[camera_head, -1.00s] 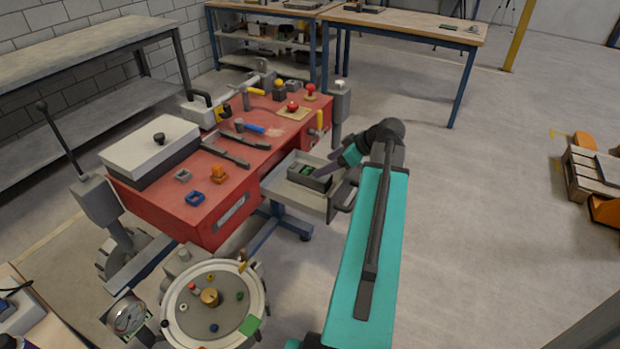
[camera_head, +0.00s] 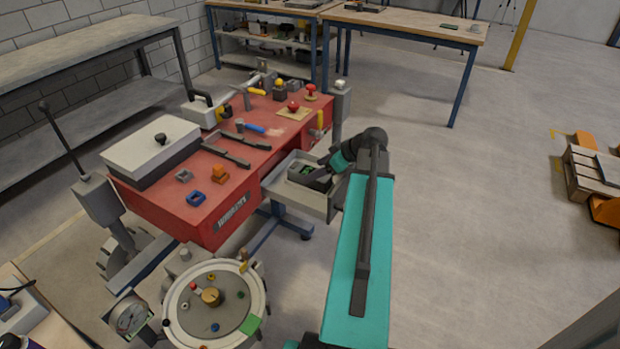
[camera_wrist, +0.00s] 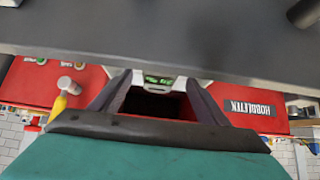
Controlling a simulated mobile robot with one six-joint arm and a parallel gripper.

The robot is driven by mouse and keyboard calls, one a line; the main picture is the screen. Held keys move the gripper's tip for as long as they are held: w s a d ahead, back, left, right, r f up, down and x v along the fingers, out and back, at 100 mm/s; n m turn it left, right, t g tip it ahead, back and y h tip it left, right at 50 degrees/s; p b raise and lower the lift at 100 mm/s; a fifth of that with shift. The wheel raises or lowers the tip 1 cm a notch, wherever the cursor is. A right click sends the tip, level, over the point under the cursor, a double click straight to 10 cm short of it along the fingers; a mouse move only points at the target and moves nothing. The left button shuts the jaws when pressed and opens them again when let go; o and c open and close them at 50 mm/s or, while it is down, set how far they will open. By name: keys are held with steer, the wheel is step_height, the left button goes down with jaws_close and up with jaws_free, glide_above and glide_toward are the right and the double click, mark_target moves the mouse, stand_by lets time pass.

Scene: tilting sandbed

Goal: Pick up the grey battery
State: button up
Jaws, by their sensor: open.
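A dark grey box with green on its top (camera_head: 306,175) sits in the open drawer (camera_head: 296,197) of the red bench; I cannot tell for sure whether it is the grey battery. My gripper (camera_head: 322,168) is over the drawer, close to this box and partly covering it. In the wrist view my gripper (camera_wrist: 157,92) is open, its two dark fingers apart. A pale grey piece with a lit green display (camera_wrist: 157,78) shows beyond and between the fingertips. Contact cannot be made out.
The red bench (camera_head: 215,228) carries a lidded white box (camera_head: 150,145), tools and small blocks. A round pot (camera_head: 215,300) with a gauge (camera_head: 130,315) stands in front. A post (camera_head: 340,105) rises behind the drawer.

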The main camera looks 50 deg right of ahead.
mark_target(309, 171)
steer(key=shift+p+x, duration=0.35)
steer(key=shift+x, duration=1.65)
steer(key=shift+c, duration=0.5)
steer(key=shift+w+r, duration=0.1)
steer(key=shift+r, duration=0.05)
jaws_close()
